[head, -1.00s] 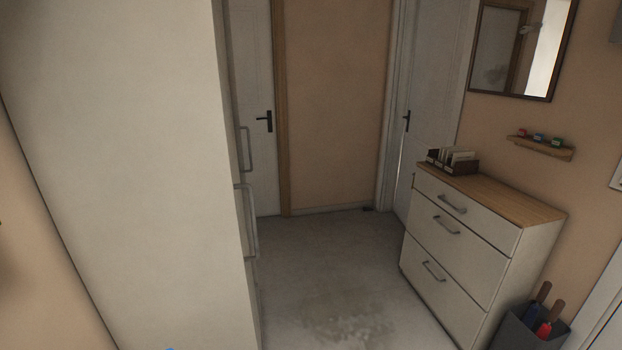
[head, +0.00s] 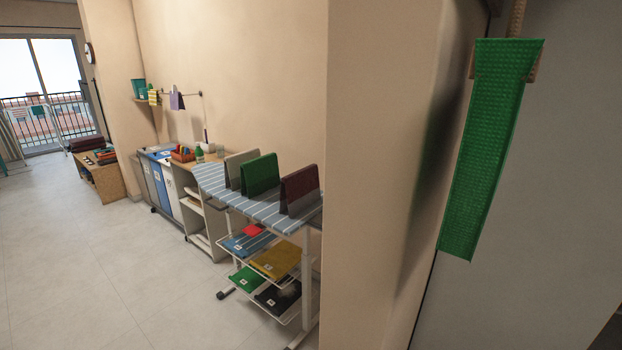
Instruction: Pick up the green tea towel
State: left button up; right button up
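A green waffle-textured cloth (head: 485,140) hangs at the right, close to me, long and narrow, in front of a grey panel. A brown wooden piece (head: 533,68) shows behind its top end. Another green cloth (head: 260,174) stands folded on the striped ironing board (head: 215,183), between a grey cloth (head: 237,166) and a dark red one (head: 299,188). A folded green item (head: 248,279) lies on the lower rack under the board. I cannot tell for certain which of these is the tea towel. Neither gripper is in view.
A wall corner (head: 365,180) stands between the board and the hanging cloth. A wire rack (head: 298,314) holds folded cloths. Bins (head: 160,180) and a low wooden table (head: 105,180) stand farther back. The floor (head: 110,270) at the left is clear.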

aim_at(259, 175)
jog(key=j+u, duration=0.3)
jog(key=j, duration=0.15)
jog(key=i+j+z, duration=0.15)
jog(key=i+j, duration=1.15)
jog(key=i, duration=0.15)
